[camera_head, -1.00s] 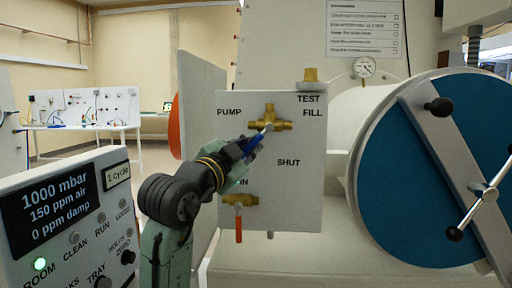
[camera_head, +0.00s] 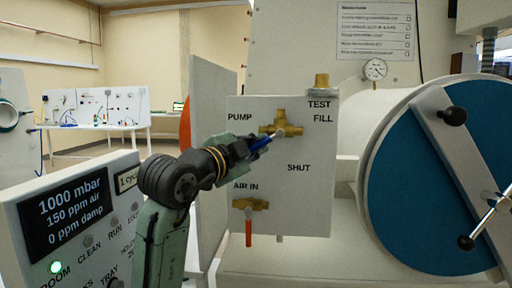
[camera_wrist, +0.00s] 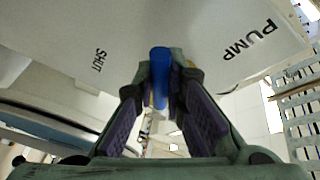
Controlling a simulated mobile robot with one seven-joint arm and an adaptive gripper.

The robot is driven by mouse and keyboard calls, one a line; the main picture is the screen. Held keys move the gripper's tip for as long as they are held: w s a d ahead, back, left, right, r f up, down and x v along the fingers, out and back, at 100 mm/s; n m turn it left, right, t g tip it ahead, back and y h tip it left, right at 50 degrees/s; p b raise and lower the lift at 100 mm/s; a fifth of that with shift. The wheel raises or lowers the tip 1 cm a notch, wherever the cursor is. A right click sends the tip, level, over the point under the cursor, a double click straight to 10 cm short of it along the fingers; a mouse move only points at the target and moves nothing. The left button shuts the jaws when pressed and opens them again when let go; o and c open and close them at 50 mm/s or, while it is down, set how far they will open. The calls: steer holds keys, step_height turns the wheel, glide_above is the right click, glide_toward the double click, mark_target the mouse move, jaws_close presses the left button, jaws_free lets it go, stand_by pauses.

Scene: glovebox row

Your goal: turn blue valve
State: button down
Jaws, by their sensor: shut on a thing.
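The blue valve is a brass fitting (camera_head: 281,127) on a white panel, with a blue handle (camera_head: 262,141) pointing down and left from it, below the PUMP label. My gripper (camera_head: 252,147) is shut on the blue handle. In the wrist view the handle (camera_wrist: 160,70) stands upright between my two fingertips (camera_wrist: 160,82), with the PUMP label to the right and SHUT to the left. The gripper hides part of the handle in the head view.
A second brass valve with a red handle (camera_head: 248,232) hangs below, by AIR IN. A large blue round door (camera_head: 415,190) with a bar and knobs stands at right. A control box (camera_head: 75,215) with a display is at lower left. An open panel door (camera_head: 212,130) stands behind my arm.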

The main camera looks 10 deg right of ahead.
steer(key=c, duration=1.6)
jaws_free()
steer(key=shift+c, duration=0.2)
